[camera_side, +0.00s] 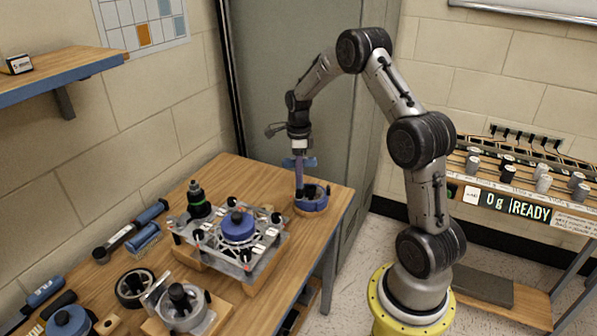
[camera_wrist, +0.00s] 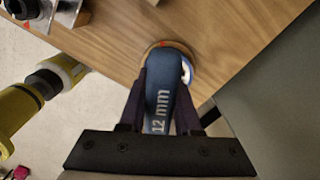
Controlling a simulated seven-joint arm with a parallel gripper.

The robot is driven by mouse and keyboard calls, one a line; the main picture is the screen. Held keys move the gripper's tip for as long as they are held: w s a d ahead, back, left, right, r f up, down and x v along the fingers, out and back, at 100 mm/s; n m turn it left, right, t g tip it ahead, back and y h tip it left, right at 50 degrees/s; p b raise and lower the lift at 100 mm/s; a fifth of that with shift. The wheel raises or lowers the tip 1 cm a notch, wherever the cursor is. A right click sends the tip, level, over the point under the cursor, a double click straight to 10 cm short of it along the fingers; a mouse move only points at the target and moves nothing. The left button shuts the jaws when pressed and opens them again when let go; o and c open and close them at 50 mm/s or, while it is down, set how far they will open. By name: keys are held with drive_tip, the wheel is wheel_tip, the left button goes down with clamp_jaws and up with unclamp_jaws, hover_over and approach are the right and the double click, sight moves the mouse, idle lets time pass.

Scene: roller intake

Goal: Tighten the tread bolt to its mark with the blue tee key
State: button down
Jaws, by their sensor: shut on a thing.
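My gripper (camera_side: 299,160) is above the back right corner of the bench, pointing down. In the wrist view my gripper (camera_wrist: 161,88) is shut on the blue tee key (camera_wrist: 160,100), whose handle is marked "12 mm". In the side view the tee key (camera_side: 307,162) shows as a blue bar at the jaws. Below it is a blue round holder (camera_side: 311,203); I cannot tell whether the key's lower end touches it. A metal plate assembly (camera_side: 200,246) with a blue hub (camera_side: 237,229) stands to the left. I cannot make out the tread bolt or its mark.
A clamp-like metal part (camera_side: 182,308) and a black ring (camera_side: 134,288) lie nearer the front. Blue-handled tools (camera_side: 135,228) lie along the wall. A grey cabinet (camera_side: 300,80) stands close behind the bench.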

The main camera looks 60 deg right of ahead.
drive_tip(key=shift+r+m, duration=0.1)
drive_tip(key=shift+m, duration=1.3)
drive_tip(key=shift+d, duration=0.1)
drive_tip(key=shift+m, duration=0.7)
drive_tip(key=shift+n, duration=0.7)
drive_tip(key=shift+r+n, duration=0.1)
drive_tip(key=shift+n, duration=0.2)
drive_tip(key=shift+r, duration=0.1)
drive_tip(key=shift+r, duration=0.45)
drive_tip(key=shift+r, duration=0.1)
